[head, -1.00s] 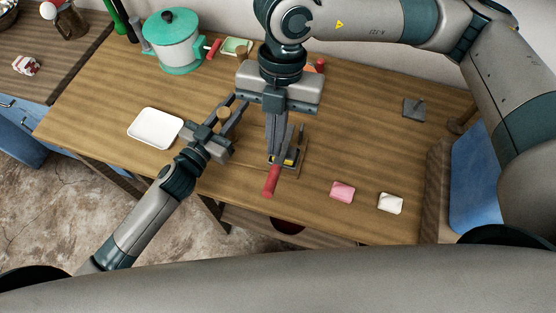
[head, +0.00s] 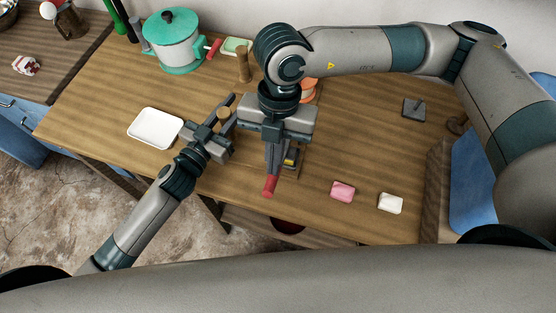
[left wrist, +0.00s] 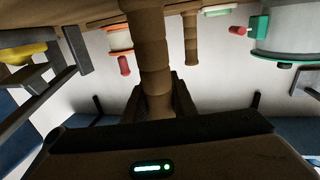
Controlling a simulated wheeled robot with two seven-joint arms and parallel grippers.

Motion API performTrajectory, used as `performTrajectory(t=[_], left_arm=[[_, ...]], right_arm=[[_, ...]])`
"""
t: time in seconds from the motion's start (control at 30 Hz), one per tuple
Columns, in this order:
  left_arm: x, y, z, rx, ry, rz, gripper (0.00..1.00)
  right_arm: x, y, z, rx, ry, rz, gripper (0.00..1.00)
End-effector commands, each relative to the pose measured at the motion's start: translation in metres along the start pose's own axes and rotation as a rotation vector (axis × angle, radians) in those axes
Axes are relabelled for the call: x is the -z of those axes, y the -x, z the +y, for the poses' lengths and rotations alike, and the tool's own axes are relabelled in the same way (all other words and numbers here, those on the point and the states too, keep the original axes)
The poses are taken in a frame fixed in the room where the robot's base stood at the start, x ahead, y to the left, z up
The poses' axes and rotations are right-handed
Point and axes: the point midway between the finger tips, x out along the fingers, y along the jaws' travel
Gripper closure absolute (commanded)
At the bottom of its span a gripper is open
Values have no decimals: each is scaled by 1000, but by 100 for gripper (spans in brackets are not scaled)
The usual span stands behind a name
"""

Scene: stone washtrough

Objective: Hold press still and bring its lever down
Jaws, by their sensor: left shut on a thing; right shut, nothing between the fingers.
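The press (head: 291,157), dark with a yellow patch, stands near the front edge of the table, partly hidden by my right gripper. Its lever ends in a red handle (head: 270,186) that points toward the front edge. My right gripper (head: 272,172) is shut and empty, pointing down right at the lever; whether it touches the lever is hard to tell. My left gripper (head: 228,106) is shut on a wooden post (head: 223,114) left of the press. The ringed post (left wrist: 153,55) stands between its fingers in the left wrist view. Whether the post is joined to the press is unclear.
A second wooden post (head: 243,66) stands behind. A green-lidded pot (head: 173,48) is at the back left, a white dish (head: 156,128) left of my left gripper. Pink (head: 342,191) and white (head: 390,203) blocks lie at the front right.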

Motion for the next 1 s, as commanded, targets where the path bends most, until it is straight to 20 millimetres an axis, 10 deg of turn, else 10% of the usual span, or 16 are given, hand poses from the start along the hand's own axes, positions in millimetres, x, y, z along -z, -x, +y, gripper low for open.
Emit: performTrajectory(t=[1.0], left_arm=[[0, 0, 0, 1, 0, 0, 100]], right_arm=[[0, -26, 0, 0, 0, 0, 100]])
